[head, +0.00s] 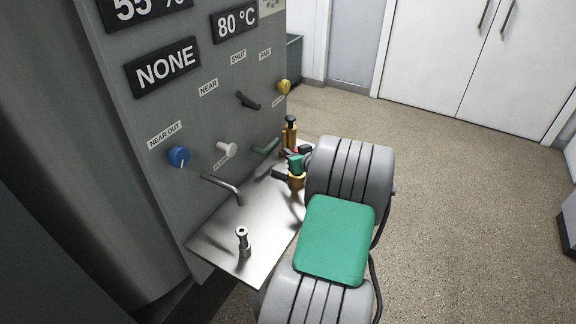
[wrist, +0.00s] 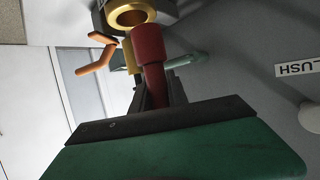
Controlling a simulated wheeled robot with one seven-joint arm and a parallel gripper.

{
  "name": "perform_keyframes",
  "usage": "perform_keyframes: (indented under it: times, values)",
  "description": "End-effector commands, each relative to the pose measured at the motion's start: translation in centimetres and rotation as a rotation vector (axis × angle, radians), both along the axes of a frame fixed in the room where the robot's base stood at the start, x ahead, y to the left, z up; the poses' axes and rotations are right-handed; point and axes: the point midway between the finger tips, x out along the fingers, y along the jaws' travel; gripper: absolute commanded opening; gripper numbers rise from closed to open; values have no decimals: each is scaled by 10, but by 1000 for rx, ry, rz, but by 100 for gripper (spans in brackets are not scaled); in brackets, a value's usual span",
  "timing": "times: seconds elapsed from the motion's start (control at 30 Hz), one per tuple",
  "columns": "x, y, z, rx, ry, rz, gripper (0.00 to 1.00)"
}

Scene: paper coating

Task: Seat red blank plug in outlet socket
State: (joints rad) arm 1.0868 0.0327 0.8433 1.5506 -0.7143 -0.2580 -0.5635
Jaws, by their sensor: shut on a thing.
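The red blank plug (wrist: 150,52) is held between the dark fingers of my gripper (wrist: 158,92) in the wrist view. The plug's wide end is beside the open mouth of a brass ring-shaped socket (wrist: 131,15), overlapping its lower edge in the picture. The socket's hole is visible and dark inside. I cannot tell whether plug and socket touch. In the head view my gripper (head: 290,158) is at the far end of the steel shelf, largely hidden by my arm, and only a speck of red shows there.
A grey panel (head: 190,110) with labels, a blue knob (head: 178,156), a white knob (head: 226,149) and a yellow knob (head: 284,87) stands at left. A steel shelf (head: 225,262) below carries a short metal post (head: 243,241). An orange handle (wrist: 96,53) is near the socket. Open floor lies right.

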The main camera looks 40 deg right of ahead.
Motion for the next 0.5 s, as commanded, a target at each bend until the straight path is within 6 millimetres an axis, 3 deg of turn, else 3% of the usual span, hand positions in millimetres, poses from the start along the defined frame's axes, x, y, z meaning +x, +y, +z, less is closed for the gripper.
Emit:
perform_keyframes:
  times: [0.03,0.27,0.4,0.5]
  values:
    - [2,-7,-15,-1,-2,-2,0]
    - [5,-22,-32,-2,-1,-4,0]
    - [2,-28,-57,2,0,-12,0]
    - [1,-31,-64,-2,-1,-14,0]
